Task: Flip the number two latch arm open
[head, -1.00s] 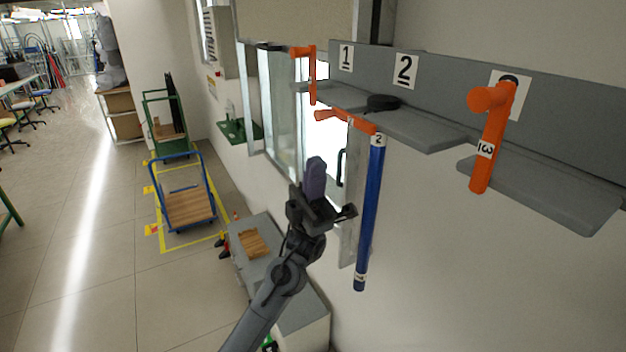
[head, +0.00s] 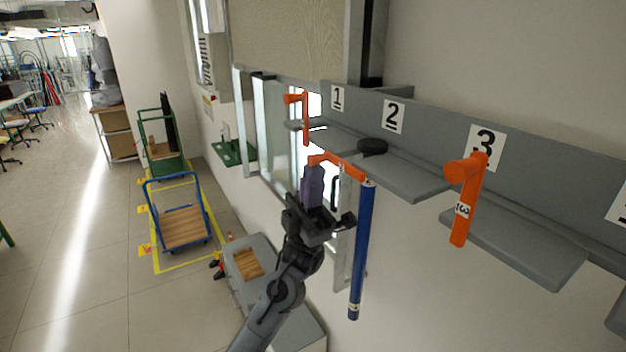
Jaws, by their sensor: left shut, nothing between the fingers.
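The number two latch arm is orange (head: 340,165) and sticks out to the left, roughly level, below the "2" label (head: 393,117). A blue rod (head: 362,250) hangs upright at its right end. My left gripper (head: 312,182) is shut and empty, its fingers pointing up just under the left end of the latch arm. I cannot tell whether they touch. The number one latch arm (head: 306,118) and the number three latch arm (head: 466,205) both hang down. My right gripper is not in view.
A grey rack (head: 540,165) with shelves runs along the wall. A black round disc (head: 372,147) sits near slot two. A grey cabinet (head: 262,285) stands below my left arm. A blue cart (head: 183,226) is on the floor. The space between the blue rod and the number three arm is clear.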

